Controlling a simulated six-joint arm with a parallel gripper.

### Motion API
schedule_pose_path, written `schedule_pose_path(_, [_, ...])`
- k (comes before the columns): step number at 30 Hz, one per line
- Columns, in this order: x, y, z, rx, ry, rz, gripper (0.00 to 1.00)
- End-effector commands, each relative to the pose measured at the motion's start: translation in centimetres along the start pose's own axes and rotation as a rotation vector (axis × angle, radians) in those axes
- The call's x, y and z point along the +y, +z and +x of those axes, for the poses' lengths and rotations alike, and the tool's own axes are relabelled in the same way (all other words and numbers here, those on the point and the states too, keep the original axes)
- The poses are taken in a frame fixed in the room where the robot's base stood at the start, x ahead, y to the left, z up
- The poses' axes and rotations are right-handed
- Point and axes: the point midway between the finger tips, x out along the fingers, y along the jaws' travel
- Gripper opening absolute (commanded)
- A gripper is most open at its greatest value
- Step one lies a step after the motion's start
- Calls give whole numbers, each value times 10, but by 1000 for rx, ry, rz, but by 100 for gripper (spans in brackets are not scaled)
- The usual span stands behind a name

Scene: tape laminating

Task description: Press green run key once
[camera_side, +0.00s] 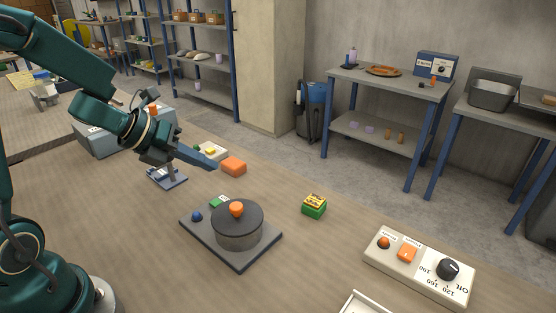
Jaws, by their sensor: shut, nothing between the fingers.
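My gripper (214,166) is shut and empty, its fingers pointing right and down above the table. Two green key-like spots show, and I cannot read a run label on either. One is a small green piece (217,201) on the dark grey plate (240,263), beside a blue knob (197,217) and a round grey drum (239,232) with an orange knob. The other is a tiny green spot (197,148) on a cream box (220,155) with a yellow key, partly hidden behind my gripper. The fingers appear apart from both.
An orange block (233,166) lies just right of the fingertips. A grey metal stand (167,178) is below my wrist. A green block with a yellow top (314,206) and a cream control panel (420,267) with a black dial are to the right. The table between is clear.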

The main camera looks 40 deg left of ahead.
Motion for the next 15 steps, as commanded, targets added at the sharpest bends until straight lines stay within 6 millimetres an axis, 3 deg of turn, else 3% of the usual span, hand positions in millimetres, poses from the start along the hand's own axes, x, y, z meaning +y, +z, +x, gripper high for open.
schedule_pose_path(15, [29, -30, 40, 5, -1, -7, 0])
